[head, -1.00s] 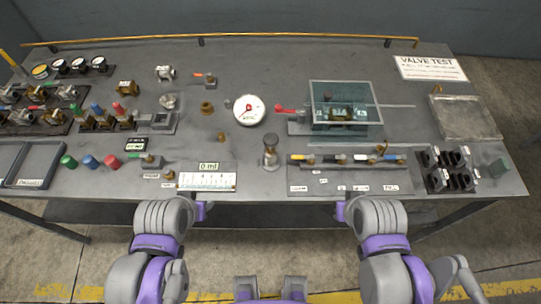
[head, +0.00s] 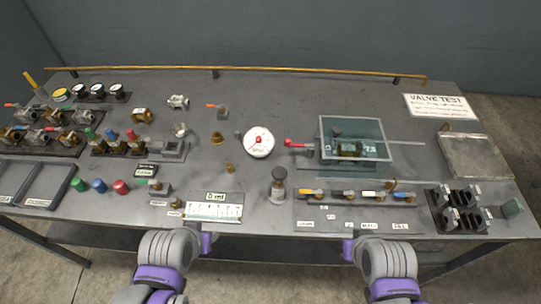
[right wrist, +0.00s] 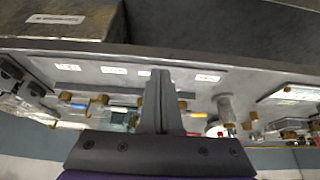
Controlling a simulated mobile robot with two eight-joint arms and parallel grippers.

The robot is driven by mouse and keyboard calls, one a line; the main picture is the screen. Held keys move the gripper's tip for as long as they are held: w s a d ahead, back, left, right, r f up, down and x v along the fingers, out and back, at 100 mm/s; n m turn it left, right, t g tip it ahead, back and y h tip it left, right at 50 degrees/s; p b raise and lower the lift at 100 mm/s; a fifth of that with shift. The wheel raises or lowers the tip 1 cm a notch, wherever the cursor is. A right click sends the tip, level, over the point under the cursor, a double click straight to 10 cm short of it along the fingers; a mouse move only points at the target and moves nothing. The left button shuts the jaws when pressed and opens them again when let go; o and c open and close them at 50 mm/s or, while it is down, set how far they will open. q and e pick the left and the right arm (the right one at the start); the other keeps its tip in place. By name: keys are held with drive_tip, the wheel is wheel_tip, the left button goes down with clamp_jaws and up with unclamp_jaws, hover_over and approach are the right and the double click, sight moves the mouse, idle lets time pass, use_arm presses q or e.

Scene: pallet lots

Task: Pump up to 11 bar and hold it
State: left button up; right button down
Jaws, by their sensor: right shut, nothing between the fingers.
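A round white gauge (head: 258,143) with a red needle stands mid-bench; its figures are too small to read. A small hand pump (head: 278,186) with a dark knob stands in front of it. A clear box (head: 352,140) holds a brass valve, with a red-handled valve (head: 295,144) at its left. A row of small valves (head: 350,196) with coloured handles sits on a plate before the box. My left gripper (head: 206,243) and right gripper (head: 348,251) are at the bench's front edge, apart from everything. The right one, also in the right wrist view (right wrist: 160,82), is shut and empty.
Valves, coloured caps and trays (head: 35,187) crowd the left side. Black blocks (head: 456,212) and a grey plate (head: 477,157) are at the right. The back strip is mostly clear.

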drive_tip(key=shift+r, duration=0.1)
wheel_tip(320, 180, up, 23)
drive_tip(key=m+g+p, duration=0.4)
drive_tip(key=m+g, duration=0.2)
drive_tip(key=m, duration=1.2)
hover_over(280, 172)
use_arm(q)
drive_tip(key=r, duration=0.1)
drive_tip(key=w+r, duration=0.1)
drive_tip(key=r, duration=0.1)
drive_tip(key=w+r, duration=0.1)
drive_tip(key=r, duration=0.1)
drive_tip(key=shift+d, duration=0.1)
use_arm(e)
drive_tip(key=shift+w+d+f, duration=0.1)
drive_tip(key=shift+w+f, duration=0.05)
drive_tip(key=shift+f, duration=0.05)
drive_tip(key=shift+f, duration=0.1)
wheel_tip(280, 172, down, 14)
drive_tip(key=shift+r+b, duration=0.1)
drive_tip(key=shift+b, duration=0.3)
use_arm(q)
drive_tip(key=shift+s+f, duration=0.1)
drive_tip(key=shift+f, duration=0.2)
